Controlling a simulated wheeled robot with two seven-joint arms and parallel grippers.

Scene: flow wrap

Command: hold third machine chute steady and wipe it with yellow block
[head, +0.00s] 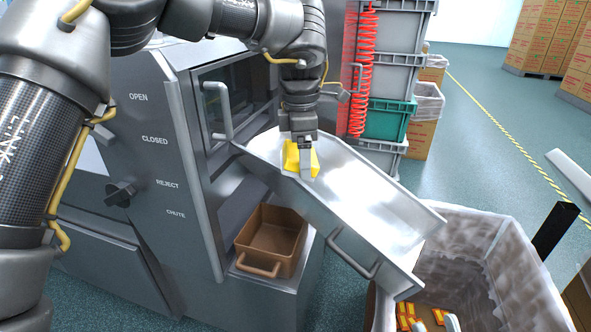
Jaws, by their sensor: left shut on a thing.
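The steel chute (375,195) slopes from the machine's side down to the right, with a bar handle (352,255) on its near side wall. My left gripper (306,170) points down over the upper end of the chute and is shut on the yellow block (292,160). The block is at the chute's floor near its upper end; its underside is hidden, so I cannot tell whether it touches. No gripper shows at the chute's handle. My right gripper is not in view.
The grey machine (150,115) with a knob (120,193) stands left. A brown bin (272,240) sits in its recess under the chute. A lined crate (480,245) holding orange packs (410,318) stands below the chute's lower end. Stacked crates (390,75) stand behind.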

